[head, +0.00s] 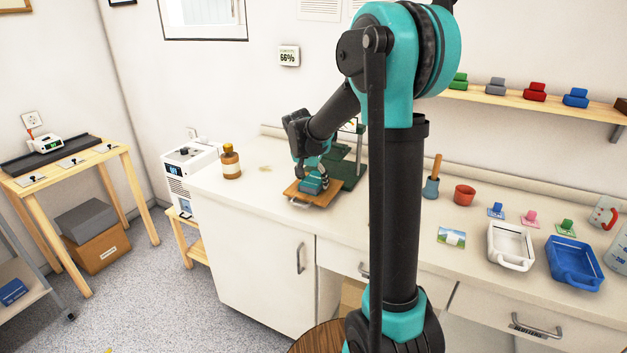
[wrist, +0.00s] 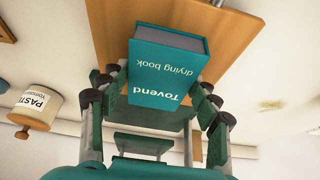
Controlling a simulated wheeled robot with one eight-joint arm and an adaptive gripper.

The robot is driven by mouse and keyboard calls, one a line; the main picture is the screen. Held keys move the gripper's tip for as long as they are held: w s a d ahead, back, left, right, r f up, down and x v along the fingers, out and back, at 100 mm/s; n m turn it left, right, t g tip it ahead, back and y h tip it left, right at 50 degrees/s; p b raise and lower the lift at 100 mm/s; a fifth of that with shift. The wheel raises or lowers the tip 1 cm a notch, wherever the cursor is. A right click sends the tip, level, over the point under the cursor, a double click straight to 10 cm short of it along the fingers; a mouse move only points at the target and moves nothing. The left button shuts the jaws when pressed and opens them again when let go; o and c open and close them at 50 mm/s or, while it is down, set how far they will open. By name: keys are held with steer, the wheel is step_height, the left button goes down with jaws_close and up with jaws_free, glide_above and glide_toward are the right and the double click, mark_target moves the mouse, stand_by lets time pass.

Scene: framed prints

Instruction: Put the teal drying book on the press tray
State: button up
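The teal drying book (wrist: 168,68), labelled "Tovend drying book", lies on the brown wooden press tray (wrist: 240,40) in the wrist view. In the head view the book (head: 312,186) shows small and partly covered beneath my gripper (head: 318,176). The tray (head: 328,197) sits on the counter in front of a green press (head: 350,170). In the wrist view my gripper (wrist: 158,82) has its fingers apart on either side of the book, with a narrow gap visible at the left. Contact on the right side is hard to tell.
Right of my arm are a red pot (head: 465,194), a white tray (head: 510,246) and a blue tray (head: 575,264). A shelf with coloured blocks runs above.

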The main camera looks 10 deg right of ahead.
steer(key=shift+o, duration=1.3)
steer(key=shift+r, duration=0.1)
steer(key=v, duration=1.2)
steer(key=shift+w+r, duration=0.1)
